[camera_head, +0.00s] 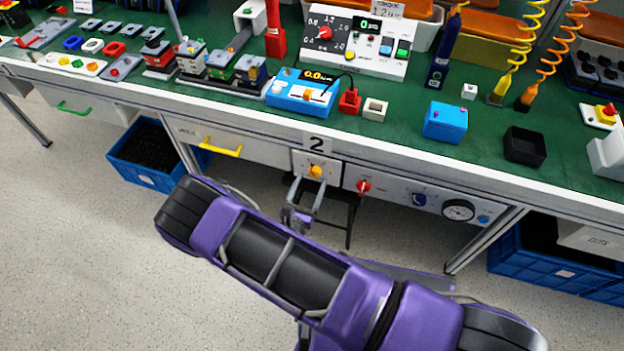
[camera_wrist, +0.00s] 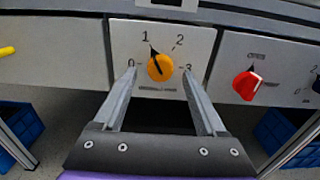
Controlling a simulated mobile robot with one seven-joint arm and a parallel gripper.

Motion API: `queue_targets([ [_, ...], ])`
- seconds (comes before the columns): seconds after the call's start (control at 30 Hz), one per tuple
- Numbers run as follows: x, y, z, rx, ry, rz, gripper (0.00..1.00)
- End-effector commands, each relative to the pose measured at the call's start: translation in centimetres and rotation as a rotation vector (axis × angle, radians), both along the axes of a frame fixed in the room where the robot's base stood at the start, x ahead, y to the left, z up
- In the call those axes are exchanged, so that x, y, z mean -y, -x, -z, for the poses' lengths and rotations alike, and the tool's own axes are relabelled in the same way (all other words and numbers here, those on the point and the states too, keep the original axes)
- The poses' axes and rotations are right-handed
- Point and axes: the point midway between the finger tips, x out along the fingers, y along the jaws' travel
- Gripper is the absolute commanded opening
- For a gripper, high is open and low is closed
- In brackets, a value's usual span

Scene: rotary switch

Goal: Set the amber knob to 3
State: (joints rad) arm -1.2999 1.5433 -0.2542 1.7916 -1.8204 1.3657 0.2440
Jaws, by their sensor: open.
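The amber knob (camera_wrist: 161,68) is on a pale panel (camera_wrist: 204,36) marked 0, 1, 2 and 3 from left to right. Its dark pointer is tilted up and left, close to the 1. In the head view the amber knob (camera_head: 316,171) is on the bench front, under the sign "2". My gripper (camera_wrist: 160,72) is open and empty, facing the panel. Its fingertips appear left and right of the knob, near the 0 and the 3. I cannot tell whether they reach around it. The gripper (camera_head: 310,181) also shows in the head view.
A red knob (camera_wrist: 247,85) is on the panel to the right, with a blue knob (camera_head: 419,199) and a round dial (camera_head: 458,209) further along. A drawer with a yellow handle (camera_head: 220,148) is to the left. A dark stool (camera_head: 345,205) stands below.

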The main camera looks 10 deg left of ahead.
Motion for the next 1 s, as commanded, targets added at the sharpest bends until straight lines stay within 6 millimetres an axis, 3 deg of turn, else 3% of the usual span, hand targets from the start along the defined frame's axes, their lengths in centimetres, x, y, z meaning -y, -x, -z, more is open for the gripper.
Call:
queue_targets([
  [0.2,0.2,-1.5,0.0,0.0,0.001,0.001,0.73],
  [0.47,0.1,-1.6,0.0,0.0,0.0,0.0,0.73],
  [0.87,0.2,-1.6,0.0,0.0,0.0,0.0,0.03],
  [1.0,0.2,-1.6,0.0,0.0,0.0,0.0,0.0],
])
